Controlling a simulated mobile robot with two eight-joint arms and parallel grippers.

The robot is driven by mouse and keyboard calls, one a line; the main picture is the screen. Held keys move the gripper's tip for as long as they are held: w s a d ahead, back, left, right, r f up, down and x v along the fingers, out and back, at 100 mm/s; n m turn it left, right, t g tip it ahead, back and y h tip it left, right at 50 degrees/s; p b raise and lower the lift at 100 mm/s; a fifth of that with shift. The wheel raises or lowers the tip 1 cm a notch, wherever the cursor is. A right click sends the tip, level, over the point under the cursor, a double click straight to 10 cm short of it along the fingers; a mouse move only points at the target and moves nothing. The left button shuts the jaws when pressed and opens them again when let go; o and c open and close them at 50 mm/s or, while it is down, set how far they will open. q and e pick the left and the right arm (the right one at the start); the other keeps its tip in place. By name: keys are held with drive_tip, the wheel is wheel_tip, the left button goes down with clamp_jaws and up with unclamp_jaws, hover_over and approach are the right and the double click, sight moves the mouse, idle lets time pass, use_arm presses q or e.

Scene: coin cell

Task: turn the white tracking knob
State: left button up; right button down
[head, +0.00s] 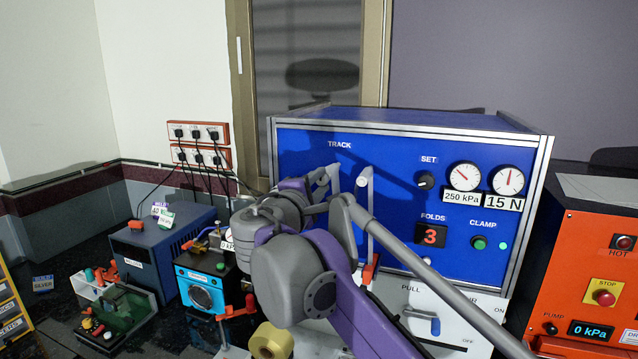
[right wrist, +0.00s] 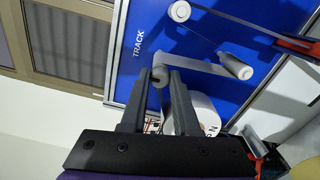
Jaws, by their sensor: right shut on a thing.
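The white tracking knob (right wrist: 159,74) sits on the blue panel beside the TRACK label, seen in the right wrist view. My right gripper (right wrist: 163,84) is shut on it, with one dark finger on each side. In the head view my right gripper (head: 325,180) is at the left part of the blue panel (head: 395,155), below the TRACK label. There, the fingers and arm largely hide the knob. My left gripper is not in view.
A white roller (head: 364,182) stands out from the panel just right of my right gripper. A white roll (right wrist: 205,112) is close beside the fingers. Gauges (head: 463,176) and the FOLDS display (head: 430,236) are farther right. A blue box (head: 160,250) stands left.

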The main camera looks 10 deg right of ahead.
drive_tip(key=c, duration=0.6)
unclamp_jaws()
drive_tip(key=shift+c, duration=0.2)
drive_tip(key=shift+s, duration=0.1)
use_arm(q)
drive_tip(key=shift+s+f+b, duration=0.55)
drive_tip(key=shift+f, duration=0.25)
use_arm(e)
drive_tip(key=v, duration=1)
drive_tip(key=shift+s+a, duration=0.25)
